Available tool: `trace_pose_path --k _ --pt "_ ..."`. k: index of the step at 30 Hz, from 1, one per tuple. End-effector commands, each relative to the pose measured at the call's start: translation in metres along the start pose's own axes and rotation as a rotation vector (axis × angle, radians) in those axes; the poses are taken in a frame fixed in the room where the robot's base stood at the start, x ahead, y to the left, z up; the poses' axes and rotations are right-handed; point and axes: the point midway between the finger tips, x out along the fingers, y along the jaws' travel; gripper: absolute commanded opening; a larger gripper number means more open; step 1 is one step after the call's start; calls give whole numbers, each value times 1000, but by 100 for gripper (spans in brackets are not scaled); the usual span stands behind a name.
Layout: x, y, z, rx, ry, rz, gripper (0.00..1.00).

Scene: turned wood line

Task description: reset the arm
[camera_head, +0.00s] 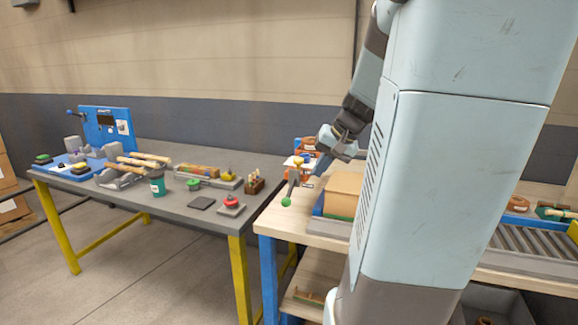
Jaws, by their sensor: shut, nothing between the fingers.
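My arm comes down from behind my pale blue column and bends toward the left. My gripper (319,170) is at its lower end, over the left end of the wooden-topped bench (290,220). It is small in this view, with its fingers together and nothing seen held. A slim upright piece with a yellow top and a green ball at its foot (286,202) shows just left of the gripper. I cannot tell whether they touch.
A grey table (180,203) with yellow legs stands at left. It bears a blue panel (107,127), turned wood pieces, a green cup (157,184) and a red button (231,200). A cardboard box (343,190) sits close right of the gripper. A roller conveyor (530,243) lies farther right.

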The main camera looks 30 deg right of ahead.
Motion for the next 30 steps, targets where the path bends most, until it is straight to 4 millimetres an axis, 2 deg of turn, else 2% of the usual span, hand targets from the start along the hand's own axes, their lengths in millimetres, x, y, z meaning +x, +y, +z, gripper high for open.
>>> trace_pose_path --k 7,11,15,21,30 --pt "0 -3 3 -8 -1 1 0" --pt "-4 -20 19 -62 -9 9 0" --pt "-11 -50 55 -170 -19 35 0" --pt "-21 -82 111 -336 -13 88 0" --pt "-37 -101 184 -564 53 175 0"
